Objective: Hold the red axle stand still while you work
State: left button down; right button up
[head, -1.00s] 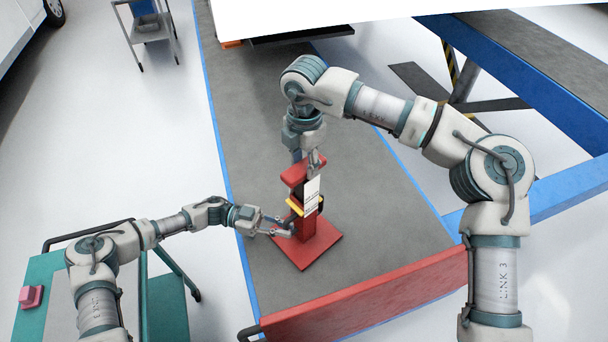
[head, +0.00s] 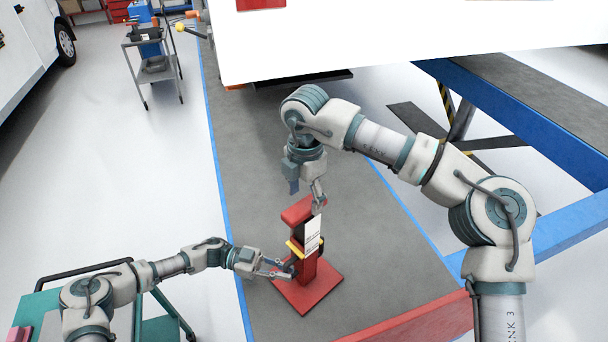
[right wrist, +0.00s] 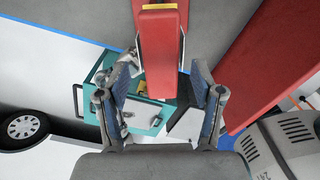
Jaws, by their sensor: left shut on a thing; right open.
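The red axle stand (head: 305,271) stands upright on its square red base on the grey floor strip, with a yellow band and a white label on its post. My left gripper (head: 286,268) is shut on the stand's lower post, from the left; its fingertips are partly hidden against the stand. My right gripper (head: 318,203) is open beside the stand's top, just above the white label (head: 313,235). In the right wrist view, the stand (right wrist: 160,45) runs between the two spread fingers of my right gripper (right wrist: 164,92); I cannot tell whether they touch it.
A teal cart (head: 160,328) stands at the lower left. A red panel (head: 425,318) lies at the front of the strip. A blue lift frame (head: 530,115) runs along the right. A grey trolley (head: 152,65) stands at the back left.

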pick_arm(q)
jog(key=shift+r, duration=0.1)
pick_arm(e)
notch_tip(320, 180, up, 10)
jog(key=shift+w+a, duration=0.1)
pick_arm(q)
jog(key=c, duration=1.1)
grip_release()
pick_arm(e)
jog(key=shift+f, duration=0.1)
